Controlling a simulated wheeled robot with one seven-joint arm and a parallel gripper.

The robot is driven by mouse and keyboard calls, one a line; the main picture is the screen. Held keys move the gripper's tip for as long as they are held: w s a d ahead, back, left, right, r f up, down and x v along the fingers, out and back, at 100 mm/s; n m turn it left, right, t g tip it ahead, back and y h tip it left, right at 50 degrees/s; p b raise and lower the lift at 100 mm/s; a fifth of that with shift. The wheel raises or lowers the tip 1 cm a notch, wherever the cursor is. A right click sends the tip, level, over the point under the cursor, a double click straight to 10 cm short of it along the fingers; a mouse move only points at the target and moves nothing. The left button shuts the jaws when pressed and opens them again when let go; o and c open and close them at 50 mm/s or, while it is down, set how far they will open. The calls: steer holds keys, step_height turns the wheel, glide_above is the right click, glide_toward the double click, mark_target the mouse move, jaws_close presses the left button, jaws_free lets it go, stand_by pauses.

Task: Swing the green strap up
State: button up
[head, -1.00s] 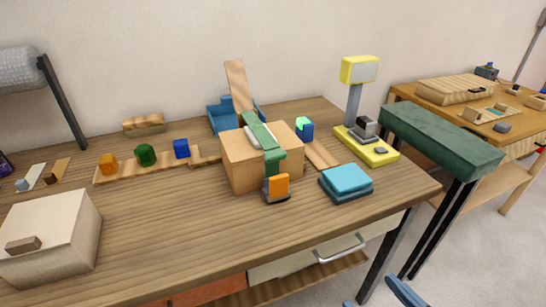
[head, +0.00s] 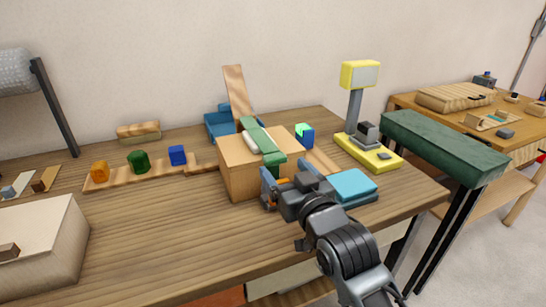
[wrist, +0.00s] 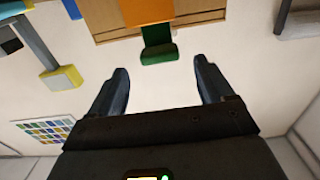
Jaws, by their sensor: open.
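The green strap (head: 262,140) lies across the top of a wooden box (head: 237,178) and bends down over its front edge. Its lower part is hidden behind my gripper (head: 283,182) in the head view. In the wrist view a green end (wrist: 158,52) hangs below an orange piece (wrist: 147,12), in front of the wooden box (wrist: 200,17). My gripper (wrist: 163,82) is open, with its two dark fingers apart on either side of and short of the green end. Nothing is between the fingertips.
A blue stack (head: 353,186) lies right of my gripper. A yellow scale-like device (head: 368,152) stands behind it. A blue block with a green top (head: 304,134) is beside the box. A pale box (head: 40,240) is at the front left. The table front middle is clear.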

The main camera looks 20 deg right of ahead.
mark_target(278, 161)
steer(key=shift+w+p, duration=0.4)
steer(key=shift+w, duration=3.15)
steer(key=shift+c, duration=0.4)
steer(key=c, duration=1.3)
steer(key=shift+r, duration=0.15)
steer(key=shift+c, duration=0.2)
